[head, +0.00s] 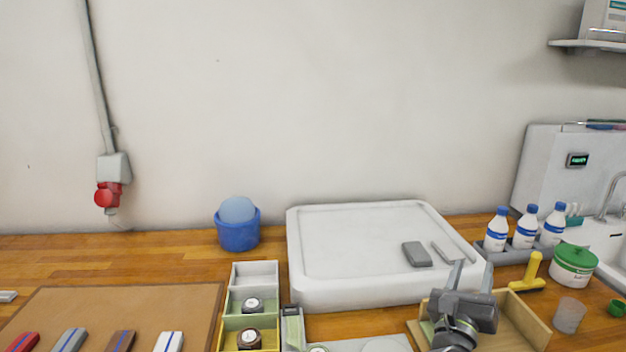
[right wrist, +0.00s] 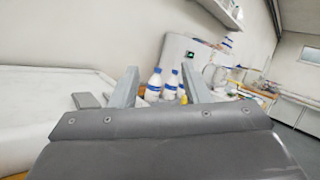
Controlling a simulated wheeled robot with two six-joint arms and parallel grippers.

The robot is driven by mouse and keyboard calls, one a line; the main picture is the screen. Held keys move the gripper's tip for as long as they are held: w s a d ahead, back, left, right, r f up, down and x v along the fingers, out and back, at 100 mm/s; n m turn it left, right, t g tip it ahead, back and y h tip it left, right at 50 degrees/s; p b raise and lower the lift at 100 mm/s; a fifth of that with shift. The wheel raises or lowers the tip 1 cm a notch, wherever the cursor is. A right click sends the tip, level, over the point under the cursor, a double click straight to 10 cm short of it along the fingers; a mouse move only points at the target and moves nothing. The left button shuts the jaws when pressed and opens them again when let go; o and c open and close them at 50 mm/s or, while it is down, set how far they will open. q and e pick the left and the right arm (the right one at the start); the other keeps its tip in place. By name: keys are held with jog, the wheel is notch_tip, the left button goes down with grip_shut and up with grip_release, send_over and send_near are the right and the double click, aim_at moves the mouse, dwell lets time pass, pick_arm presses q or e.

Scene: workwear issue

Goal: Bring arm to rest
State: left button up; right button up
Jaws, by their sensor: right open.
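My right gripper (head: 471,274) is open and empty. It stands raised at the lower right in the head view, in front of the white tray's right front corner and over a wooden box (head: 532,321). Its two fingers also show in the right wrist view (right wrist: 158,88), spread apart with nothing between them but distant bottles. My left gripper is not in view.
A large white tray (head: 350,292) holds a grey block (head: 417,254) and a thin grey bar. White bottles (head: 525,228), a yellow-handled tool (head: 530,270) and a green-lidded tub (head: 573,265) stand right. A blue bucket (head: 238,234), compartment boxes (head: 254,270) and a brown mat (head: 120,300) lie left.

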jog(key=s+a+f+n+t+y, duration=0.1)
jog(key=s+a+f+n+y, duration=0.4)
jog(key=n+y, duration=0.75)
jog(key=s+a+f+n+y, duration=0.3)
jog(key=s+a+n+y, duration=0.3)
jog(key=n, duration=1.1)
jog(key=s+d+f+n+g+h, duration=0.35)
jog(key=s+f+n+g, duration=0.6)
jog(key=f, duration=0.65)
jog(key=s+d+f+g+h, duration=0.2)
jog(key=s+d+g, duration=0.1)
jog(key=s, duration=0.4)
jog(key=s+d+f+g+h, duration=0.2)
jog(key=s+d+f+g, duration=0.15)
jog(key=s, duration=0.45)
notch_tip(320, 180, down, 24)
jog(key=d, duration=0.1)
jog(key=s+a+f+g, duration=0.1)
jog(key=s+f, duration=1.4)
jog(key=shift+m+g+y, duration=0.3)
jog(key=shift+g, duration=0.1)
